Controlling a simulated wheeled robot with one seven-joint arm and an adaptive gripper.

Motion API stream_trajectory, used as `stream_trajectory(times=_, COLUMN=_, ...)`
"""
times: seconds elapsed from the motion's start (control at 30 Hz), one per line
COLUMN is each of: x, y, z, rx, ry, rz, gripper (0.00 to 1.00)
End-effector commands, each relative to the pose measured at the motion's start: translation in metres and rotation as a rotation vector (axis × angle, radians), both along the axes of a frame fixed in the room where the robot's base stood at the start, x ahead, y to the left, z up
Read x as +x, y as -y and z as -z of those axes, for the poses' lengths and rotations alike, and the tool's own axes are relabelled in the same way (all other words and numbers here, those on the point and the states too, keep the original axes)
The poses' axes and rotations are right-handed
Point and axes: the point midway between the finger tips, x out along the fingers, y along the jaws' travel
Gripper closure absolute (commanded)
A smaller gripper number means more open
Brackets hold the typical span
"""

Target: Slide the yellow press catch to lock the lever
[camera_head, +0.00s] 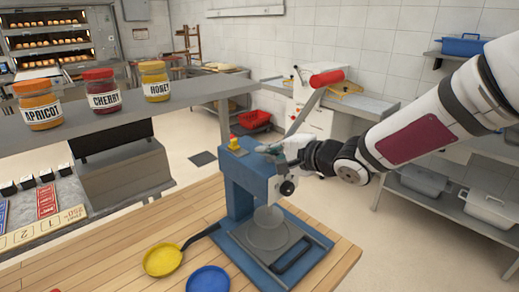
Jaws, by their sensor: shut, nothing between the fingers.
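A blue press (238,196) stands on the wooden table. The small yellow catch (233,143) sits on top of the press, at its back left. The lever (306,106) slants up to the right from the press top and ends in a red grip (327,78). My gripper (268,150) is shut and empty at the press top, just right of the yellow catch and below the lever. A small gap shows between fingertips and catch; whether the fingers touch the press I cannot tell. My gripper and wrist hide part of the press's right side and the lever's base.
A grey shelf (195,90) with jars labelled apricot (38,103), cherry (102,91) and honey (155,81) crosses the left side.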

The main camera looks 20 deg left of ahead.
Motion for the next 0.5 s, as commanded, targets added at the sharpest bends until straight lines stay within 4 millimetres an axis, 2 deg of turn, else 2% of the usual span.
stream_trajectory(times=0.03, x=-0.003, y=0.009, z=-0.004, rx=0.0, ry=0.002, rz=0.005, gripper=1.0)
stream_trajectory(times=0.2, x=-0.015, y=0.029, z=-0.011, rx=0.0, ry=0.0, rz=0.003, gripper=1.0)
stream_trajectory(times=0.5, x=-0.022, y=0.039, z=-0.014, rx=0.0, ry=-0.001, rz=0.001, gripper=1.0)
